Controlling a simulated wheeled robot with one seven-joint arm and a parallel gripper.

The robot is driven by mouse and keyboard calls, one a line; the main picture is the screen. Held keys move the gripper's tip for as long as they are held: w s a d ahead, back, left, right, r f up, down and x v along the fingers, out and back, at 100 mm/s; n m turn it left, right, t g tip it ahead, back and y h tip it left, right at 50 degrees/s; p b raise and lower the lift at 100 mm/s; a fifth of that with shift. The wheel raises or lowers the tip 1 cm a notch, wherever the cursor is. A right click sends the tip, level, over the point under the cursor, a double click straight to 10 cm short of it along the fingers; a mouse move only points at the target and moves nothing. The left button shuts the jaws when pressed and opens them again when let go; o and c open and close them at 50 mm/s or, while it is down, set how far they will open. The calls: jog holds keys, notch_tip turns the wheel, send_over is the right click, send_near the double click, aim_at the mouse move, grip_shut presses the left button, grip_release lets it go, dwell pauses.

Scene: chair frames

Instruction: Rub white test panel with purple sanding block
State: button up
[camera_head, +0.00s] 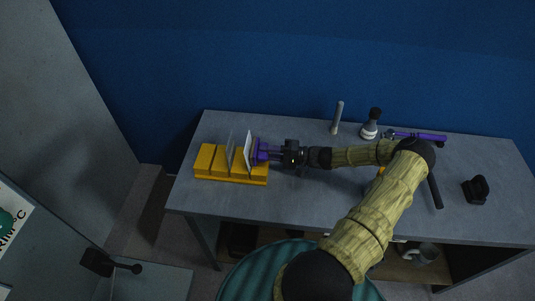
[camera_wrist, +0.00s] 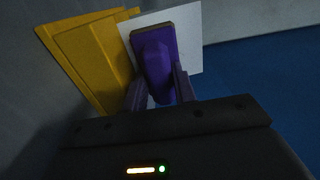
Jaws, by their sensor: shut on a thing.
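The purple sanding block (camera_wrist: 156,60) is between the fingers of my gripper (camera_wrist: 160,88), which is shut on it. In the wrist view the block's face lies against or just in front of the white test panel (camera_wrist: 187,25); I cannot tell whether they touch. In the head view the white panel (camera_head: 248,150) stands upright, slightly tilted, in a yellow slotted rack (camera_head: 206,161) at the left of the table. My gripper (camera_head: 266,152) and the purple block (camera_head: 257,152) are right beside the panel's right side. A second, greyish panel (camera_head: 230,147) stands left of it.
The grey table (camera_head: 300,200) also carries a light upright rod (camera_head: 337,117), a dark-topped flask (camera_head: 370,124), a purple tool (camera_head: 420,136), a dark bar (camera_head: 435,190) and a black holder (camera_head: 476,189) to the right. A blue wall rises behind. The table's front middle is clear.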

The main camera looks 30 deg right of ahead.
jog(key=shift+w, duration=0.1)
jog(key=shift+w+d+f+b, duration=0.1)
jog(key=shift+w+d+b, duration=0.35)
jog(key=shift+w+b, duration=0.2)
jog(key=shift+w+d, duration=0.2)
jog(key=shift+w, duration=0.05)
jog(key=shift+b, duration=0.3)
jog(key=shift+s+a, duration=0.1)
jog(key=shift+s+a+p, duration=0.6)
jog(key=shift+s+a, duration=0.05)
jog(key=shift+s, duration=0.25)
jog(key=shift+s+a+p, duration=0.55)
jog(key=shift+s+a, duration=0.1)
jog(key=shift+s, duration=0.3)
